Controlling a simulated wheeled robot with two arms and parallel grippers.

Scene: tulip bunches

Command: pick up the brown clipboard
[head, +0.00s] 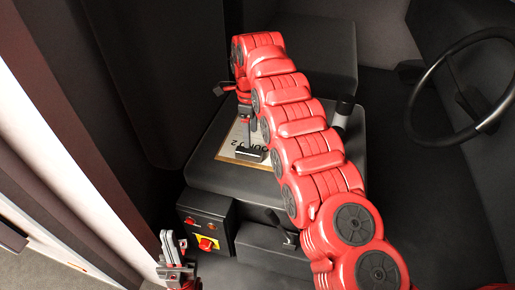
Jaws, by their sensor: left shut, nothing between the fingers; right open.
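The brown clipboard (229,150) lies on the black seat cushion, with a pale sheet carrying dark print on it. Its brown edge shows along the near side, and my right arm and gripper hide part of it. My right gripper (248,138) is open above the clipboard, pointing down at it. I cannot tell whether its fingers touch the board. My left gripper (174,256) is shut and empty, low at the left, away from the seat and clipboard.
The black seat (213,180) fills the middle, with a dark control box (207,222) bearing a red switch on yellow below its front. A lever (284,230) stands beside it. A steering wheel (424,82) is at the right. A pale panel (60,140) borders the left.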

